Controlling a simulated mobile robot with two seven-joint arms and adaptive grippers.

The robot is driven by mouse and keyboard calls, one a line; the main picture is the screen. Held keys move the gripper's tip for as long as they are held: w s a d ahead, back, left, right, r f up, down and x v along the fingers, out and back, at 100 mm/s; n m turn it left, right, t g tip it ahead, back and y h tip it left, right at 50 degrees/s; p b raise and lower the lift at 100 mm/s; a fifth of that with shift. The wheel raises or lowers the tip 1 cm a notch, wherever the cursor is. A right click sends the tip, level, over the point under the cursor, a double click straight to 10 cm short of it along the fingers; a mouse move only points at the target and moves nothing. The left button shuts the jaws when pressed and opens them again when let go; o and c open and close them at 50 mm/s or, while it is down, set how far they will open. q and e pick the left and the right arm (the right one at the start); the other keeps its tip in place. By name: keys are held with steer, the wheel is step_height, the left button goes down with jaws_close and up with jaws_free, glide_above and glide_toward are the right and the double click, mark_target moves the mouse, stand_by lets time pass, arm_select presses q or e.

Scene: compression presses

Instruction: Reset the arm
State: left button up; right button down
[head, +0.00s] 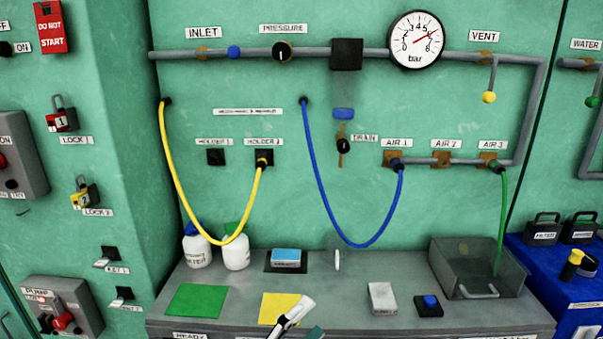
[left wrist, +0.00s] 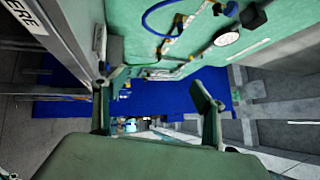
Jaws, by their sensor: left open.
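My left gripper (head: 303,322) shows at the bottom edge of the head view, in front of the grey bench and beside the yellow mat (head: 279,305). Only a pale part and a dark green tip of it show there. In the left wrist view the two fingers of my left gripper (left wrist: 156,108) stand wide apart with nothing between them. Most of my left arm is out of the head view. My right gripper is in neither view.
The grey bench (head: 240,316) carries a green mat (head: 196,300), two white bottles (head: 236,255), a blue-topped block (head: 286,257), a pale block (head: 382,298) and a clear bin (head: 450,262). A yellow hose (head: 177,190) and a blue hose (head: 318,185) hang above it.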

arm_select(q)
steer(key=s+a+f+n+t+y, duration=0.1)
steer(key=s+a+f+n+y, duration=0.1)
steer(key=a+f+n+y, duration=0.95)
steer(key=s+a+f+n+g, duration=0.1)
steer(key=s+a+f+n, duration=0.2)
steer(key=f, duration=0.3)
steer(key=s+a+f+n+g+y, duration=0.1)
steer(key=s+a+f+n+g, duration=0.1)
steer(key=s+f, duration=0.4)
steer(key=s+a+f+n+g, duration=0.1)
steer(key=s+a+f+n, duration=0.3)
steer(key=f, duration=0.4)
steer(key=s+n, duration=0.1)
steer(key=n, duration=0.1)
steer(key=shift+a+n+g+y, duration=0.3)
steer(key=shift+a+n+y, duration=0.05)
steer(key=shift+a, duration=0.05)
